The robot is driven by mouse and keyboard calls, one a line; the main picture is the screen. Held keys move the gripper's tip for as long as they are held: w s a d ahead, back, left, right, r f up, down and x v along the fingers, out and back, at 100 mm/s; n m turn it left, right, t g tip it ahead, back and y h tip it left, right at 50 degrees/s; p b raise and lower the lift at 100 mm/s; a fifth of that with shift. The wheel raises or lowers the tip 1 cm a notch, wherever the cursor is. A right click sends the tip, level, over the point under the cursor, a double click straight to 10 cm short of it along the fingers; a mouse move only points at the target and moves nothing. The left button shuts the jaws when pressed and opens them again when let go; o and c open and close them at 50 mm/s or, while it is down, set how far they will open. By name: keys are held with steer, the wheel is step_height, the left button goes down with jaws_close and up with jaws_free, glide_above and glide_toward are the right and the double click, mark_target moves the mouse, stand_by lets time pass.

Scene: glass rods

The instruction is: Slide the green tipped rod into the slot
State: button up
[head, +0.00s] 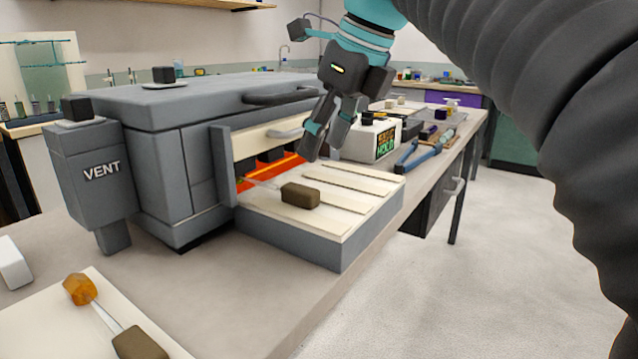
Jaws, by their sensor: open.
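A rod with a dark brown block handle (300,195) lies on the cream-slatted shelf (340,255) in front of a grey furnace (160,150). Its thin shaft points left towards the glowing orange opening (270,172), and I cannot make out its tip. A second rod lies on a cream board at the lower left, with an amber tip (80,289) and a brown handle (138,344).
A box with a lit display (372,142) stands right of the furnace. Blue-handled tongs (425,150) lie beyond the shelf on the bench. A grey upright post (223,165) stands at the opening's left side. A cream board (40,325) fills the lower left corner.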

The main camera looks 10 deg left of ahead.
mark_target(305, 190)
steer(key=b+x, duration=0.2)
steer(key=x, duration=0.6)
steer(key=shift+w+a+f, duration=0.1)
steer(key=shift+a+f, duration=0.05)
steer(key=shift+f, duration=0.15)
steer(key=shift+c, duration=0.2)
jaws_close()
